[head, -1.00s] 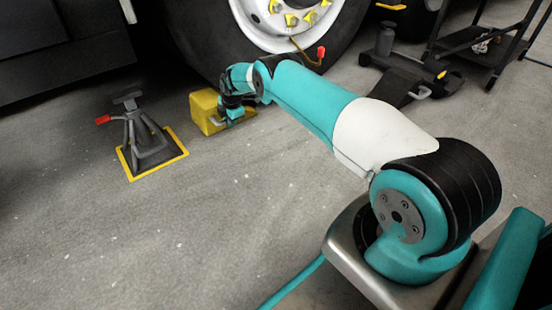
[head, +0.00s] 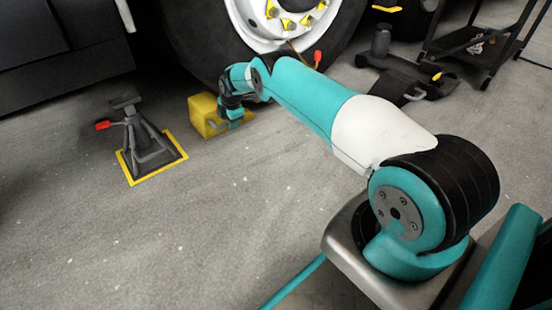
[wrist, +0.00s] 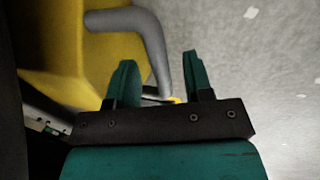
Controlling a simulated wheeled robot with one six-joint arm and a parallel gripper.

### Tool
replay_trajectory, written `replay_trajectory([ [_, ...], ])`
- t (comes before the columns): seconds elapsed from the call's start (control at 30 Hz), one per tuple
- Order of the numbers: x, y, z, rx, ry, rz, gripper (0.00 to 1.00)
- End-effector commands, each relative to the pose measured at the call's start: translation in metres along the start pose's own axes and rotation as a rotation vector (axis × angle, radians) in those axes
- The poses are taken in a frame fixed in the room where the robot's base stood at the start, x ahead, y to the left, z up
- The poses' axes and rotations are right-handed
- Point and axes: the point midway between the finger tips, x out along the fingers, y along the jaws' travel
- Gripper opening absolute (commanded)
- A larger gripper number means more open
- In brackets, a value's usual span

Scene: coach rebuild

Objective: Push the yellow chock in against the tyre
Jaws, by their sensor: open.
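The yellow chock (head: 204,117) sits on the floor in front of the big black tyre (head: 195,45), near its lower left side in the head view. Whether it touches the tyre is hard to tell. My gripper (head: 236,126) is at the chock's right side and hides part of it. In the wrist view the chock (wrist: 50,45) fills the upper left, with a bent grey handle (wrist: 152,45) on it. My gripper (wrist: 160,75) is open there, and the handle's lower leg shows between its two teal fingers. Contact with the handle cannot be told.
A jack stand (head: 145,150) with a red grip stands on a yellow-edged base to the left of the chock. A dark floor jack (head: 400,80) and a black cart (head: 480,45) are at the upper right. The front floor is clear.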

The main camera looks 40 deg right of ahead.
Motion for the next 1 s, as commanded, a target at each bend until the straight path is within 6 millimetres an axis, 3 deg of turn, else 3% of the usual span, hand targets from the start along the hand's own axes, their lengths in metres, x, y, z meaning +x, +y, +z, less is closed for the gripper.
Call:
replay_trajectory([
  [0.7, -0.05, 0.001, 0.0, 0.0, 0.0, -0.001, 0.47],
  [1.0, -0.053, 0.0, 0.0, 0.0, 0.0, 0.0, 0.47],
])
